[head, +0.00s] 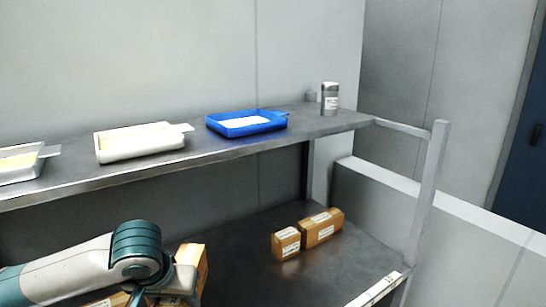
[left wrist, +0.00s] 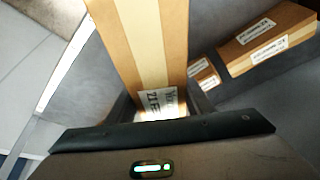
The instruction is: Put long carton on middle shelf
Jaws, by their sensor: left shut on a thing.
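My left gripper (head: 182,285) is at the lower left of the head view, over the lower of the two visible shelf surfaces. It is shut on a long brown carton (head: 194,258), mostly hidden behind my wrist. In the left wrist view the long carton (left wrist: 145,45), with a pale tape strip and a white label, extends away from the gripper (left wrist: 163,125). The fingertips are not clearly seen. The lower shelf (head: 345,265) is dark metal. My right gripper is not in view.
A small carton (head: 286,242) and a longer carton (head: 322,228) lie end to end on the lower shelf. The upper shelf (head: 200,155) holds a white tray (head: 130,155), a blue tray (head: 225,130) and a canister (head: 329,98). A post (head: 428,190) stands at the right.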

